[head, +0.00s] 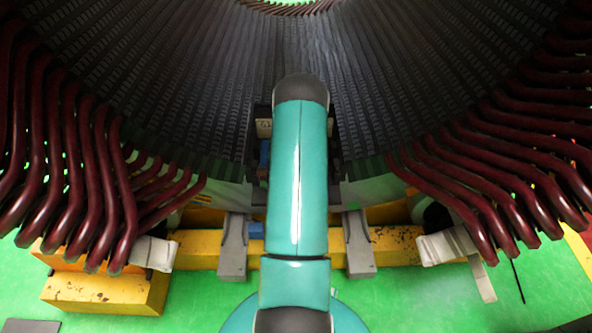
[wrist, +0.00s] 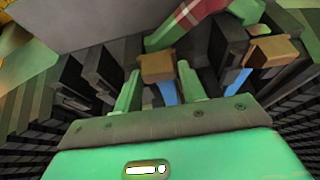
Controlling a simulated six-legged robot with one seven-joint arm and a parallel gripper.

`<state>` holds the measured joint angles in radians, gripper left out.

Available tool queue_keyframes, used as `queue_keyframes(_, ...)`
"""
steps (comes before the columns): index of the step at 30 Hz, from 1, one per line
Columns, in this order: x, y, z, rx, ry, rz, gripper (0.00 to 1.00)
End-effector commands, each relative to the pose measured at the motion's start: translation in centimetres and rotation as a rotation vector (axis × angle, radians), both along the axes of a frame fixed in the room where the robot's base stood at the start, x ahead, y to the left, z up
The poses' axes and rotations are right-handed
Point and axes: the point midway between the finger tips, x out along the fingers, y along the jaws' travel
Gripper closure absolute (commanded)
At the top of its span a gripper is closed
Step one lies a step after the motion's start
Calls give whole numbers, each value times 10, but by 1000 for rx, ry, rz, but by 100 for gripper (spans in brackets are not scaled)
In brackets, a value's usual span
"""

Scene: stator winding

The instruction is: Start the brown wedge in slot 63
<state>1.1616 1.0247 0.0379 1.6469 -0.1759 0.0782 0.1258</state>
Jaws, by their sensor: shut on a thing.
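In the wrist view my gripper (wrist: 158,78) has its two pale green fingers on either side of a brown wedge (wrist: 158,65). It is shut on the wedge, and a blue strip (wrist: 167,92) shows just below the brown part. Dark slotted stator teeth (wrist: 100,70) stand close to the left of the fingers. I cannot read any slot number, and whether the wedge's tip is inside a slot is hidden. In the head view my arm covers the gripper and the wedge; the dark stator bore (head: 190,90) lies behind it.
Another brown piece (wrist: 277,50) with a blue strip (wrist: 237,82) sits to the right. A green bar with a red band (wrist: 188,18) crosses above. Dark red coil ends (head: 75,170) curve out on both sides of the stator. A yellow beam (head: 200,248) runs below it; the green floor is mostly clear.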

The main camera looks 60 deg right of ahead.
Motion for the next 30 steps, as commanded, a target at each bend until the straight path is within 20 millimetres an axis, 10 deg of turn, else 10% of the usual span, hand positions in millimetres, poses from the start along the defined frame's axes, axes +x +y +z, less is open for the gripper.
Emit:
queue_keyframes(8, 2, -4, 0, -1, 0, 0, 82)
queue_keyframes(9, 2, -4, 0, 0, 0, 0, 55)
queue_keyframes(13, 2, -5, 0, -1, 0, 0, 34)
queue_keyframes(30, 1, -4, -1, 1, 1, -1, 34)
